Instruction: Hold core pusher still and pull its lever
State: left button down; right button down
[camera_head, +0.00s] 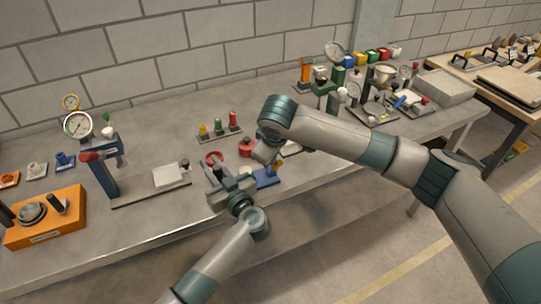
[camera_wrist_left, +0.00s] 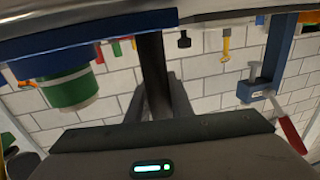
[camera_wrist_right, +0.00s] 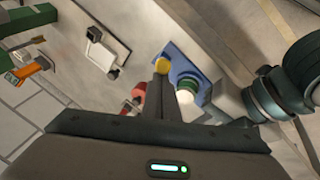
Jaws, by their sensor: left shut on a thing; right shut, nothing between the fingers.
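The core pusher appears to be the device with a blue base (camera_head: 266,178) near the table's front edge. The blue base fills the top left of the left wrist view (camera_wrist_left: 90,32), with a green and blue cylinder (camera_wrist_left: 72,90) and a dark post (camera_wrist_left: 152,75). My left gripper (camera_head: 226,176) is shut on this post; its fingers (camera_wrist_left: 158,100) are on either side of it. My right gripper (camera_wrist_right: 161,88) is shut and empty beside the blue base (camera_wrist_right: 188,68), its tips close to a yellow knob (camera_wrist_right: 162,67). Contact there cannot be told. My right wrist partly hides the device in the head view.
Red round parts (camera_head: 246,147) and a rack of coloured pegs (camera_head: 220,132) lie behind. A blue press with a gauge (camera_head: 77,124) and an orange block (camera_head: 46,220) stand to the left. A green stand (camera_head: 325,92) and other fixtures crowd the right.

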jog(key=shift+w, duration=0.15)
jog(key=shift+w+a+r, duration=0.1)
jog(key=shift+w+a, duration=0.3)
jog(key=shift+w, duration=0.2)
notch_tip(320, 180, up, 11)
jog(key=s+a, duration=0.2)
jog(key=shift+s+a, duration=0.25)
jog(key=shift+a, duration=0.1)
dwell(0.5)
pick_arm(q)
jog(key=c, duration=1.5)
grip_release()
